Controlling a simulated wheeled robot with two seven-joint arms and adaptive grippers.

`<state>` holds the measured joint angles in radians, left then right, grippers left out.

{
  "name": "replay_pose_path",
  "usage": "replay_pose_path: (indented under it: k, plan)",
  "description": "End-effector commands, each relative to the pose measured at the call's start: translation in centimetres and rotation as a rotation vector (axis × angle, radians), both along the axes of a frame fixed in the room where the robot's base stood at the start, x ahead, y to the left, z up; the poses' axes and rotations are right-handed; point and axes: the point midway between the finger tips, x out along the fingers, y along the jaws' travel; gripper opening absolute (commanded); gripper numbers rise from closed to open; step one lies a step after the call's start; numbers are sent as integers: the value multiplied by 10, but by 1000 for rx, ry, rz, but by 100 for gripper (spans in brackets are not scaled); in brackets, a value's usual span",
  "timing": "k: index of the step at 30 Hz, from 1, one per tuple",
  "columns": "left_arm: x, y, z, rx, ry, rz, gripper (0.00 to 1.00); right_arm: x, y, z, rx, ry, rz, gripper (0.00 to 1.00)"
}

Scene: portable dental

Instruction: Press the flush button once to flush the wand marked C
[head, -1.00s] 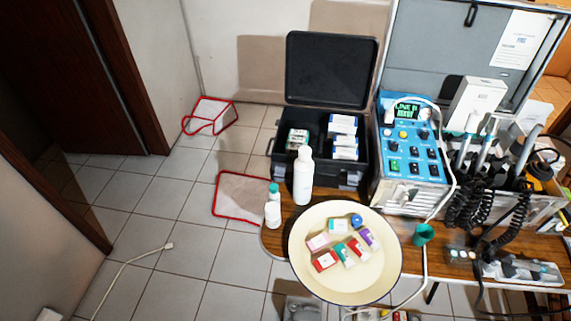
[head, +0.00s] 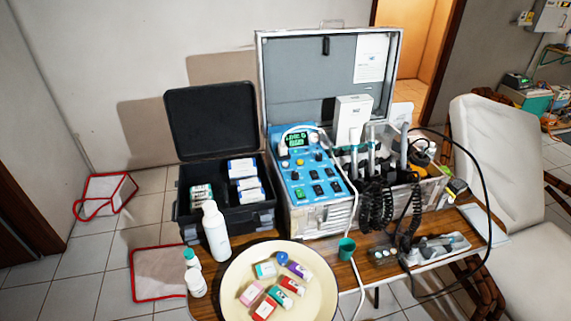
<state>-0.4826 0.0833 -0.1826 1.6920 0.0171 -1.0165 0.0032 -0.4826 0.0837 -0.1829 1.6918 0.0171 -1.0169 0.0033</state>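The portable dental unit is an open metal case on the wooden table. Its blue control panel (head: 309,180) carries a lit green display (head: 297,140) and several dark buttons and knobs. The button labels are too small to read, so I cannot tell which one is the flush button. Several wands (head: 372,150) stand upright in a holder to the right of the panel, with black coiled cords (head: 376,205) hanging in front. I cannot make out a C mark on any wand. Neither of my grippers shows in the head view.
A black case (head: 224,205) is left of the panel. A teal cup (head: 346,248) and a tray (head: 440,246) sit in front. A white chair (head: 500,150) is at right.

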Motion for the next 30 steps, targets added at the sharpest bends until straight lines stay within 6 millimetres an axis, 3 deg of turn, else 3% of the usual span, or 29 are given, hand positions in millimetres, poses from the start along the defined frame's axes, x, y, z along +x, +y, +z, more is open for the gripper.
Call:
replay_pose_path:
  k: [15, 30]
  plan:
    - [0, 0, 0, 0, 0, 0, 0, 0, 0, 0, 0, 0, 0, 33]
    - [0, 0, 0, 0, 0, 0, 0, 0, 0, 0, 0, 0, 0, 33]
